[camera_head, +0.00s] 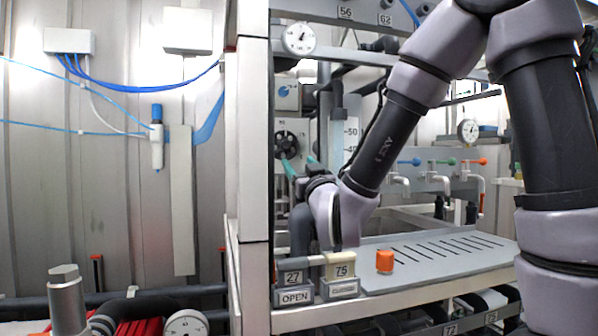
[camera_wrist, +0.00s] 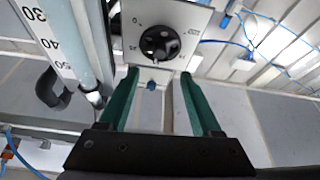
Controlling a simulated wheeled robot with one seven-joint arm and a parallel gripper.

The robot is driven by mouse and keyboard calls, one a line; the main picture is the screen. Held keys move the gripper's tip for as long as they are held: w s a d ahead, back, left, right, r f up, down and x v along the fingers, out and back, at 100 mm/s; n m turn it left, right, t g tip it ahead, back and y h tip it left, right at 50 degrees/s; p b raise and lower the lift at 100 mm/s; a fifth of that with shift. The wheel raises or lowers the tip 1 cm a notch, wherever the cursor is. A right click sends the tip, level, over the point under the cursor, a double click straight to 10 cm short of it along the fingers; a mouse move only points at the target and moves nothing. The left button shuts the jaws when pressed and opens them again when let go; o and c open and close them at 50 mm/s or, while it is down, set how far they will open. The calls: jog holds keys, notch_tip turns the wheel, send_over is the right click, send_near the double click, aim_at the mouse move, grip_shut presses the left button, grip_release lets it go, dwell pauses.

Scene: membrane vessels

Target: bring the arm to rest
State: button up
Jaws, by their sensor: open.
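My gripper (camera_head: 298,163) is at the left of the rack, in front of a panel with a black knob (camera_head: 287,143). In the wrist view its two green fingers (camera_wrist: 160,82) stand apart with nothing held between them. The black knob (camera_wrist: 160,43) sits beyond the fingertips on a light plate with scale marks, apart from them. My arm reaches in from the upper right and bends down to the gripper. The gripper body is partly hidden by my own wrist.
A scaled clear tube (camera_wrist: 62,45) stands left of the fingers. An orange cap (camera_head: 385,260) sits on the grey slotted tray (camera_head: 430,258). Taps with coloured handles (camera_head: 445,162) are behind. Blocks marked 27 (camera_head: 293,277) and 75 (camera_head: 340,270) stand at the front edge.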

jog(key=d+f+m+g+h, duration=0.2)
jog(key=d+m+g+h, duration=0.4)
jog(key=d, duration=0.8)
jog(key=s+d+f+m+g, duration=0.1)
jog(key=s+d+g, duration=0.3)
jog(key=s, duration=0.4)
jog(key=s+d+f+m+g+y, duration=0.1)
jog(key=s+d+f+g, duration=0.3)
jog(key=s, duration=0.5)
jog(key=shift+s+d+f+m, duration=0.2)
jog(key=shift+d+m, duration=0.3)
jog(key=shift+d, duration=0.45)
